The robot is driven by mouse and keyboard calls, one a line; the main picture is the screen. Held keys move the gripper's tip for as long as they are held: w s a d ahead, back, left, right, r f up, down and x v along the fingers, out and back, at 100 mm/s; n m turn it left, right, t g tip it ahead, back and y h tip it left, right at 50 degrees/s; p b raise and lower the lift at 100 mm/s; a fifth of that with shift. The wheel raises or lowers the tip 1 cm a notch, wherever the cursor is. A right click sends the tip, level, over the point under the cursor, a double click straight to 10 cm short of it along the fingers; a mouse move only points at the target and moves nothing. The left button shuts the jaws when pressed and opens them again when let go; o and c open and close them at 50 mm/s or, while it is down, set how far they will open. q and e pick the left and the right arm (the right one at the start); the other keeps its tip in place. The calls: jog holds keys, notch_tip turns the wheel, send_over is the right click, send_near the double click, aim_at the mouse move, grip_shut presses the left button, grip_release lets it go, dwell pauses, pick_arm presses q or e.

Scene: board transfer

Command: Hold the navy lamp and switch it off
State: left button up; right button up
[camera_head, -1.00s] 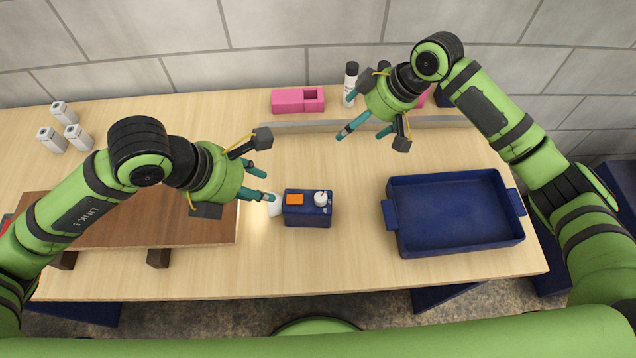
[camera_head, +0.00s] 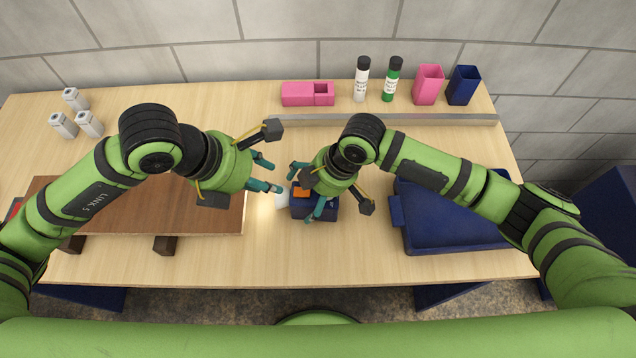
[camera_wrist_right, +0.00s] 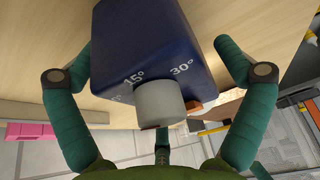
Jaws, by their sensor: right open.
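The navy lamp (camera_head: 299,212) is a small box on the table, with a white end at its left and a bright patch on the tabletop beside it. Its orange switch (camera_head: 302,192) partly shows. My right gripper (camera_head: 314,192) is open over the lamp and hides much of its top. In the right wrist view the lamp (camera_wrist_right: 150,45) and its pale knob (camera_wrist_right: 159,103) lie between the spread fingers, with degree marks by the knob. My left gripper (camera_head: 268,176) has its fingers apart, just left of the lamp; nothing shows between them.
A navy tray (camera_head: 450,238) is right of the lamp, under my right forearm. A brown board (camera_head: 200,222) lies on blocks at the left. A metal rail (camera_head: 420,120), pink box, two bottles and two cups line the back. White blocks (camera_head: 75,115) stand far left.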

jog(key=shift+a+f, duration=0.15)
jog(key=shift+f, duration=0.2)
